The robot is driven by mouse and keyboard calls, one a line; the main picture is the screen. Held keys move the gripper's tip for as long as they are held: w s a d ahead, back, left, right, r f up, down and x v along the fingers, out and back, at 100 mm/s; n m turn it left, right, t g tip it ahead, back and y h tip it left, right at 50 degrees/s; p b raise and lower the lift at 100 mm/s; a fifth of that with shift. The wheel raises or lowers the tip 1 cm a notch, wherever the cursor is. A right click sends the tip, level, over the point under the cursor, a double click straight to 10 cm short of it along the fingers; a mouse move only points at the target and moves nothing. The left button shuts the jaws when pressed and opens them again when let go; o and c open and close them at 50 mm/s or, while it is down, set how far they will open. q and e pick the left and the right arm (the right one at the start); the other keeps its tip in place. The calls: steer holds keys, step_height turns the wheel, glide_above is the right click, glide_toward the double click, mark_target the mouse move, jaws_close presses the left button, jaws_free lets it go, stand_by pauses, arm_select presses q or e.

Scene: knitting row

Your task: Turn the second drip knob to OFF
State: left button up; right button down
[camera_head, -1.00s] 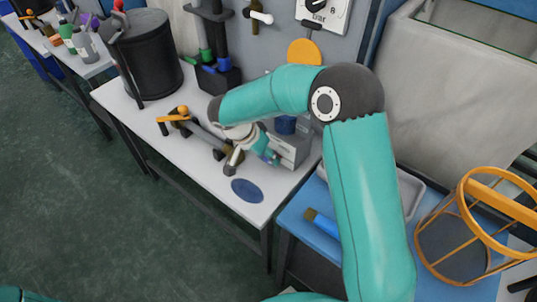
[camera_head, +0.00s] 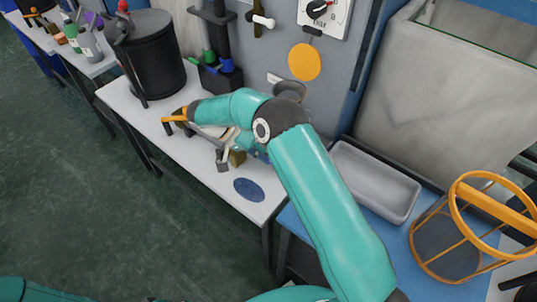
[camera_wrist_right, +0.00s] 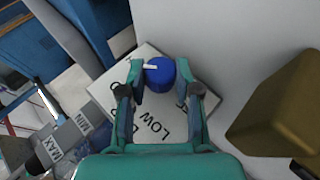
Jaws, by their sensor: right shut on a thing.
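A blue drip knob (camera_wrist_right: 160,75) with a white pointer sits on a tilted white plate (camera_wrist_right: 110,85) lettered LOW, with other lettering partly covered. The pointer is toward the left in the right wrist view. I cannot tell from the lettering which setting it marks or which knob in the row it is. My right gripper (camera_wrist_right: 161,80) has one finger on each side of the knob and is shut on it. In the head view my right arm hides the knob and most of the gripper. My left gripper is out of view.
A brown block (camera_wrist_right: 285,110) stands close right of the gripper in the wrist view; a MIN/MAX-labelled part (camera_wrist_right: 65,142) is lower left. In the head view, a black pot (camera_head: 150,55), grey tray (camera_head: 375,178) and orange basket (camera_head: 470,230) surround the arm. A blue disc (camera_head: 249,189) lies on the bench.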

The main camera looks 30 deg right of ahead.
steer(key=shift+w, duration=0.25)
steer(key=c, duration=0.8)
jaws_free()
steer(key=shift+s, duration=0.1)
step_height(320, 180, up, 10)
